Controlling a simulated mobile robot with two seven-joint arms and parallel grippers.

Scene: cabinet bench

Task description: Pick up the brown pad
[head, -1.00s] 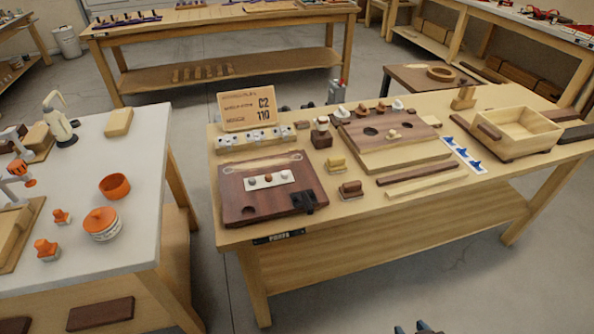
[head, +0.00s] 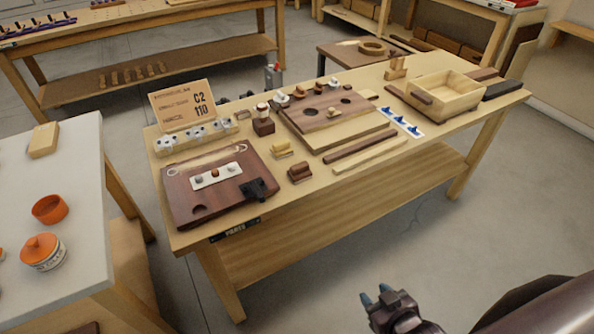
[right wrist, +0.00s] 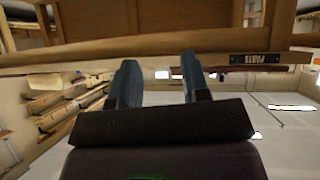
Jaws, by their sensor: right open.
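The small brown pad (head: 300,172) sits near the front edge of the wooden bench, in the head view. It lies right of the dark red-brown board and in front of a similar yellow pad (head: 282,149). My right gripper (head: 376,296) is low in front of the bench, apart from the pad. In the right wrist view its two blue-grey fingers (right wrist: 162,72) stand apart with nothing between them. The brown pad cannot be made out in that view. My left gripper is not in view.
The wooden bench (head: 205,237) holds the red-brown board (head: 185,200), a stepped board with holes (head: 315,117), two long strips (head: 360,147) and an open wooden box (head: 447,98). A white table (head: 85,175) stands left. Open floor lies in front of the bench.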

